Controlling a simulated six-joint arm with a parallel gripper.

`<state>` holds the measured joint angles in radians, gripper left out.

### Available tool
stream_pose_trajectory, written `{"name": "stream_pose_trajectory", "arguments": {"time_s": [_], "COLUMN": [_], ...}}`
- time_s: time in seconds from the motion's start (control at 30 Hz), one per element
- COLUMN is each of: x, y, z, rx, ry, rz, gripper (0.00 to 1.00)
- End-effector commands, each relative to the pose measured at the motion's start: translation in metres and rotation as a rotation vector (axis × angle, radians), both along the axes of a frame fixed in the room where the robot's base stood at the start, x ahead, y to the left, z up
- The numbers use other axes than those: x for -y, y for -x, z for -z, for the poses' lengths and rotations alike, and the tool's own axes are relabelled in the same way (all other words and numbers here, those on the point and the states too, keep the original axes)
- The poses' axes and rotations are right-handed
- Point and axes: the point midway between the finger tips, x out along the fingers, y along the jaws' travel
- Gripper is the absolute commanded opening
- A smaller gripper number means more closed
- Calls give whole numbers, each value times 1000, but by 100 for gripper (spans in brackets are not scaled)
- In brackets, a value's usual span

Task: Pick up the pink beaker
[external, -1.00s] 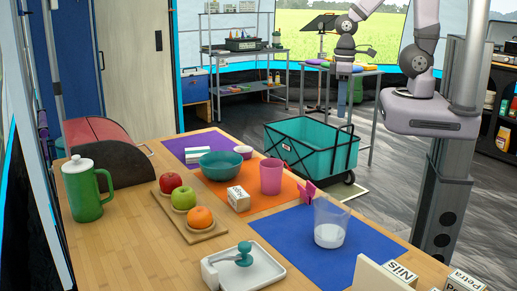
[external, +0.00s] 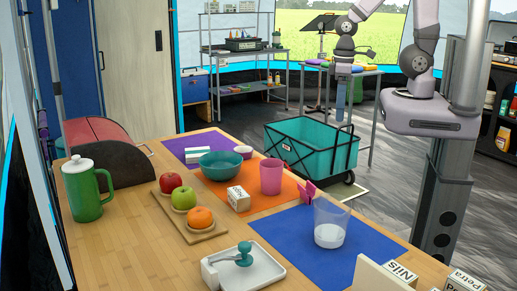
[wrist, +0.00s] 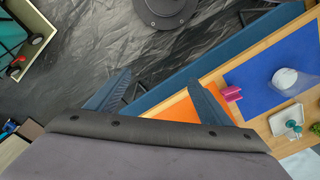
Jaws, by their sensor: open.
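The pink beaker (external: 271,176) stands upright on the orange mat (external: 245,204) on the wooden table, in the external view. A teal bowl is to its left and a small white carton is in front-left of it. My gripper (external: 341,103) hangs in the air up and to the right of the beaker, apart from it, above the teal cart. In the wrist view my gripper (wrist: 158,78) shows two blue fingers spread apart with nothing between them. There the beaker does not show; my gripper body covers most of the orange mat.
The teal bowl (external: 221,164), carton (external: 238,198) and pink holder (external: 308,191) are near the beaker. A clear container (external: 331,221) stands on the blue mat (external: 290,236). Fruit (external: 184,199) sits on a board. The teal cart (external: 310,147) is beyond the table edge.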

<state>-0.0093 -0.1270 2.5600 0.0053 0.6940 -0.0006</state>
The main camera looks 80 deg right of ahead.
Motion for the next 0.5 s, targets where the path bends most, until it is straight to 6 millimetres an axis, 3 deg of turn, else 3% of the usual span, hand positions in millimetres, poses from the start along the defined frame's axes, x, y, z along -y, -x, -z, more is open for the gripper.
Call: {"name": "stream_pose_trajectory", "arguments": {"time_s": [0.17,0.5], "x": [-21,-101], "y": [-27,-114], "z": [22,78], "rx": [87,447], "ry": [-27,-121], "rz": [-13,-11], "gripper": [74,74]}}
